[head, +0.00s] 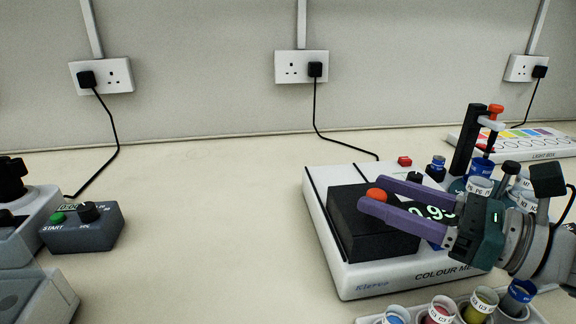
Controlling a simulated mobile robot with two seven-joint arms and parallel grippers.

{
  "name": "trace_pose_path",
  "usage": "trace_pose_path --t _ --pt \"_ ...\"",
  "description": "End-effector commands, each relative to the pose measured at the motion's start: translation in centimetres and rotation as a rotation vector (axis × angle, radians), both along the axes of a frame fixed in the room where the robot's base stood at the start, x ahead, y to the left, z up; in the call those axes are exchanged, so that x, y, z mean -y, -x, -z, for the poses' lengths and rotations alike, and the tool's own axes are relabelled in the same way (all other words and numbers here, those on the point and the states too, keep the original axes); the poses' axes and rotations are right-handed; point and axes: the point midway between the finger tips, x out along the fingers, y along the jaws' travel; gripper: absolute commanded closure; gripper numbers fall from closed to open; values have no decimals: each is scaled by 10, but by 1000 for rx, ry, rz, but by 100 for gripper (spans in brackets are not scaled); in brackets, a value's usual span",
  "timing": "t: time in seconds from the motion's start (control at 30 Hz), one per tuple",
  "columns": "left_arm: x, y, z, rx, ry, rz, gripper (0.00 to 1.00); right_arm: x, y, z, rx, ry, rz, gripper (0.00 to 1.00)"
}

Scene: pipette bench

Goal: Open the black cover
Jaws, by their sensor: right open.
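The colour meter (318,205) is a white instrument on the bench, right of centre in the head view. Its black cover (358,228) is a dark box lying down on the meter's top, with an orange knob (377,195) on it. My right gripper (372,191) comes in from the right with two purple fingers. The fingers are open, and the knob shows between their tips. I cannot tell whether either finger touches it. The fingers partly hide the cover's right side and the meter's display. My left gripper is not in view.
A rack of labelled vials (443,308) stands in front of the meter. More vials and a black stand (464,140) are behind my right gripper. A grey timer box (88,230) is at the left. The bench between timer and meter is clear.

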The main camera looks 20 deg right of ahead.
Motion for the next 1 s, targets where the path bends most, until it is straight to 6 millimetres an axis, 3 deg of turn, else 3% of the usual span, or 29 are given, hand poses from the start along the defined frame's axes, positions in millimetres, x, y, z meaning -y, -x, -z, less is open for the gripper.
trace_pose_path --t 0.2,0.47,1.0 --pt "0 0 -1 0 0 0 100 -9 -15 0 0 0 0 38" --pt "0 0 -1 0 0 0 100 -10 -16 0 -1 0 0 38" --pt "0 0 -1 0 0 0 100 -9 -15 0 -1 0 0 96"
